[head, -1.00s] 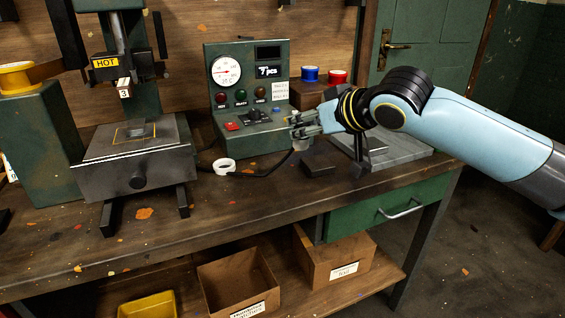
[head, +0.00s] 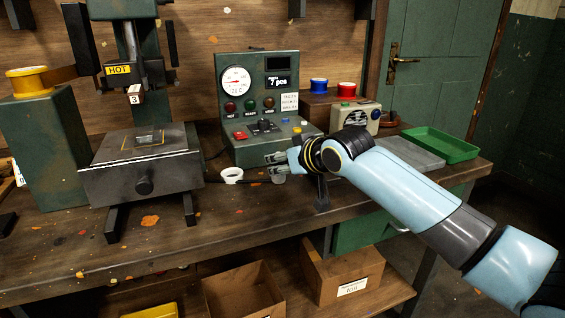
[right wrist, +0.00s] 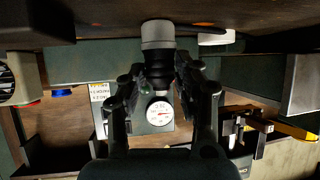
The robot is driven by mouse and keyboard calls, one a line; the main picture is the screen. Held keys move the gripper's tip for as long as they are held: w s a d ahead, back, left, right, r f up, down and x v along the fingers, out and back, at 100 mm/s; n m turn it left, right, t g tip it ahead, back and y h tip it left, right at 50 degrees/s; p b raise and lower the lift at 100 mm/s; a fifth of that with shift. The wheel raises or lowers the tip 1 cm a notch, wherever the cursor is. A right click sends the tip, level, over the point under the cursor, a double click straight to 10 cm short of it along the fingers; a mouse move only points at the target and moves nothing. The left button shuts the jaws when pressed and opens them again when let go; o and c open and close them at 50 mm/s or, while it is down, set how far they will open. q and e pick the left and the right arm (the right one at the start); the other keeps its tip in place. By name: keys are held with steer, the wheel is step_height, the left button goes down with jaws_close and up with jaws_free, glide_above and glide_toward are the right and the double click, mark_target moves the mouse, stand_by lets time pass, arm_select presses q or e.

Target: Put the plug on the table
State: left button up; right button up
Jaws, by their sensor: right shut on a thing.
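The plug (right wrist: 157,36) has a pale grey round end and a black body. In the right wrist view it sits between the fingers of my right gripper (right wrist: 160,78), which is shut on it. In the head view the right gripper (head: 275,164) is low over the wooden table (head: 255,210), in front of the green control box. The plug's grey end (head: 279,179) shows just below the fingers, close to the tabletop; whether it touches cannot be told. A dark cable runs left from it. My left gripper is out of view.
A white ring (head: 232,175) lies left of the gripper. The control box (head: 262,105) with gauge and buttons stands behind. A hot press (head: 140,165) is at left. A green tray (head: 440,144) lies at right. The front table strip is mostly clear.

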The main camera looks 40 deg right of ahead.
steer(key=o, duration=1.1)
steer(key=shift+f, duration=0.15)
steer(key=shift+s+r, duration=0.1)
steer(key=shift+r, duration=0.1)
steer(key=p+v, duration=0.2)
steer(key=v, duration=1)
